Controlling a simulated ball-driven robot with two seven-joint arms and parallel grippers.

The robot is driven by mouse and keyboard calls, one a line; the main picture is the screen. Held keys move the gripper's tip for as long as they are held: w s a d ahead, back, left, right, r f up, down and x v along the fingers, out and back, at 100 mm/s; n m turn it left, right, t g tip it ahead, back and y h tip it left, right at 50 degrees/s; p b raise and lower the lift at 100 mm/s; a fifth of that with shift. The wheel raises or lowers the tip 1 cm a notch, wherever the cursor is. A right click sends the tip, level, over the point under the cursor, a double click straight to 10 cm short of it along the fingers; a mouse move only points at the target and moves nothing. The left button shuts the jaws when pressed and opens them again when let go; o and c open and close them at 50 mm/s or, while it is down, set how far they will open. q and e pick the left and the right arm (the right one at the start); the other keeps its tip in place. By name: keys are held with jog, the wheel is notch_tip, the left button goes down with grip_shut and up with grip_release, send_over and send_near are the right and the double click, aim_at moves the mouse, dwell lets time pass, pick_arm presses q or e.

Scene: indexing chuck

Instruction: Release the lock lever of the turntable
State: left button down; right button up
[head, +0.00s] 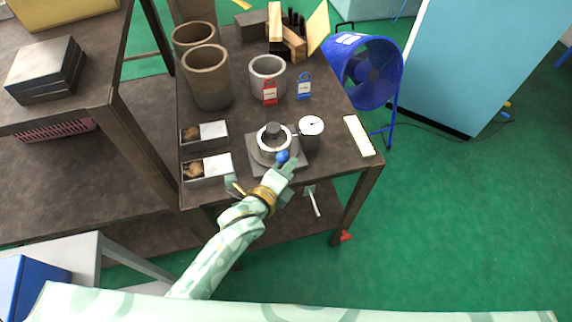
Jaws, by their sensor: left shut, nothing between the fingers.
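The turntable (259,156) is a grey round chuck on a square base plate near the front of the dark bench. A dark round piece (273,130) sits in its ring. The lock lever's blue ball knob (282,156) shows at the front right of the chuck; the rest of the lever is hidden or too small to make out. My left gripper (289,165) is shut and empty, right at the knob's front right side. I cannot tell whether it touches the knob. My right gripper is not in view.
A white-faced round gauge (311,126) stands close right of the turntable. Two metal bins (212,177) lie to its left. Red and blue tags (304,87), a grey cup (267,75) and brown pots (207,80) stand behind. A pale strip (359,136) lies at the right edge.

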pick_arm(q)
jog(key=shift+s, duration=0.1)
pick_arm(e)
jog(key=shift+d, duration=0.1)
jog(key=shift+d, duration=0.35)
pick_arm(q)
jog(key=shift+a+r, duration=0.15)
jog(key=shift+a, duration=0.05)
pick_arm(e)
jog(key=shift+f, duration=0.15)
